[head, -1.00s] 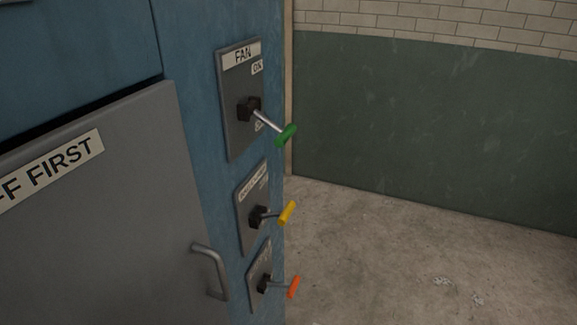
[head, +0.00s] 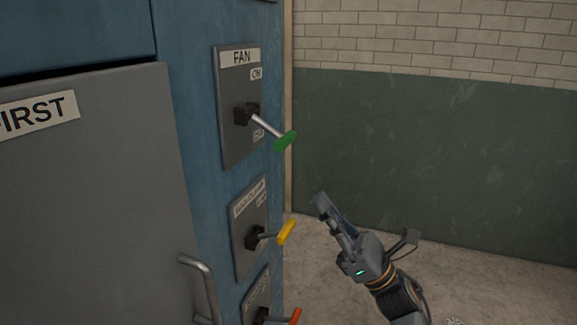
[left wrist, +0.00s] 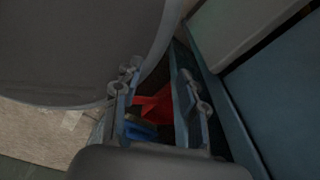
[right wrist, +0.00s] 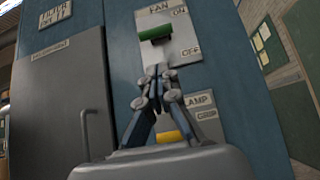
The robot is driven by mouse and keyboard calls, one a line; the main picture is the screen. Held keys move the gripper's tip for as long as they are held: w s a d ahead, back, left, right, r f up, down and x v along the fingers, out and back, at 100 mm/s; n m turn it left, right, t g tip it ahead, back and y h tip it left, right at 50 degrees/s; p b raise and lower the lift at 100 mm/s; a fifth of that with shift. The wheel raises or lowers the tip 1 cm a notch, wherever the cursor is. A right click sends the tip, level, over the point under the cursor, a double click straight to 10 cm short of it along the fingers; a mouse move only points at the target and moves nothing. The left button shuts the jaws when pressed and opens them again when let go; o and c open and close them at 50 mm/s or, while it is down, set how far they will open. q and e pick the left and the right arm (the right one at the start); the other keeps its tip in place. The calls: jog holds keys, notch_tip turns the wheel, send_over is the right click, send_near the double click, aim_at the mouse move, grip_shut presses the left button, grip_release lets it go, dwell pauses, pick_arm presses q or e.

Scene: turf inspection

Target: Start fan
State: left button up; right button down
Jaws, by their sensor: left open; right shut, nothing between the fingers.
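The FAN switch plate (head: 230,140) is on the blue cabinet, with ON above and OFF below. Its lever with a green handle (head: 285,141) sticks out and slants down towards the lower label. My right gripper (head: 319,199) is shut and empty, right of and below the green handle and apart from it. In the right wrist view its closed tips (right wrist: 158,70) are just below the green handle (right wrist: 155,32) in the picture. My left gripper (left wrist: 158,85) is open and shows only in its own wrist view, near grey and blue surfaces.
A grey door (head: 90,210) with a bar handle (head: 197,285) is at left. Red (left wrist: 155,105) and blue items lie beyond my left fingers. The floor at right is clear.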

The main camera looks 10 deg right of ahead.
jog(key=p, duration=0.4)
send_near(267, 127)
jog(key=w+a, duration=0.2)
jog(key=shift+w+a+r, duration=0.2)
jog(key=shift+w+r, duration=0.1)
jog(key=shift+r, duration=0.45)
jog(key=shift+p, duration=0.35)
jog(key=shift+s+d+r+h+p, duration=0.2)
jog(key=shift+r+h+p, duration=0.1)
jog(key=shift+p, duration=0.35)
notch_tip(267, 127, up, 10)
jog(key=s+d+g+h+p, duration=0.1)
jog(key=d+g+h+p, duration=0.1)
jog(key=p, duration=0.9)
jog(key=shift+s+f+g+h, duration=0.15)
jog(key=shift+g+h, duration=0.65)
jog(key=shift+h, duration=0.5)
